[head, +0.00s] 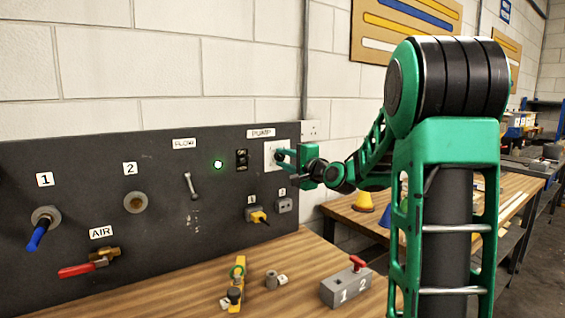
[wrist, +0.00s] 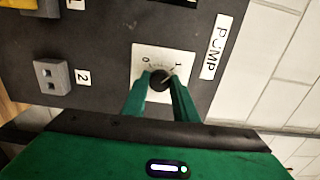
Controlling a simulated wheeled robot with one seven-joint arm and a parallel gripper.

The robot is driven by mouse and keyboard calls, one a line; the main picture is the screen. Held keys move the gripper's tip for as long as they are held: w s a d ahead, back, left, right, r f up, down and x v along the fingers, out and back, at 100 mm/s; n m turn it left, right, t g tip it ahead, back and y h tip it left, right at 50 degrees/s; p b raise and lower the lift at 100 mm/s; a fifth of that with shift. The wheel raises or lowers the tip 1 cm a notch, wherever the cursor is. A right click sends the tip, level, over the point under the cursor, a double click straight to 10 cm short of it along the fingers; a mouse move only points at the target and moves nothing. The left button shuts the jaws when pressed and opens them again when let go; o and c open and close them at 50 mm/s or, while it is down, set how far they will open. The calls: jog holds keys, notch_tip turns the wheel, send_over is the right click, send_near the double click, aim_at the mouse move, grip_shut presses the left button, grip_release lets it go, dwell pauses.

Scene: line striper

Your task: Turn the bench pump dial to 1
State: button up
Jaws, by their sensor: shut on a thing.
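The pump dial is a small black knob (wrist: 159,80) on a white plate (wrist: 150,52) marked 0 and 1; the plate also shows in the head view (head: 270,148) under the PUMP label (head: 261,133). My gripper (wrist: 160,86) is shut on the knob, one green finger on each side. A pale line on the knob appears to lean toward the 1 side, but it is small and partly blurred. In the head view my gripper (head: 284,158) reaches the plate from the right, and its fingers hide most of the knob.
Left of the dial are a black switch (head: 242,159), a lit green lamp (head: 218,164) and the FLOW lever (head: 191,186). Below are sockets 1 and 2 with a yellow plug (head: 258,217). A grey block with a red lever (head: 346,285) stands on the bench.

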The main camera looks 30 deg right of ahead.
jog(key=shift+d+f, duration=0.15)
jog(key=shift+f, duration=0.1)
jog(key=o, duration=1.1)
jog(key=shift+c, duration=0.2)
jog(key=shift+r, duration=0.1)
jog(key=shift+s, duration=0.15)
jog(key=s, duration=1)
jog(key=shift+s+d, duration=0.15)
jog(key=shift+s, duration=0.1)
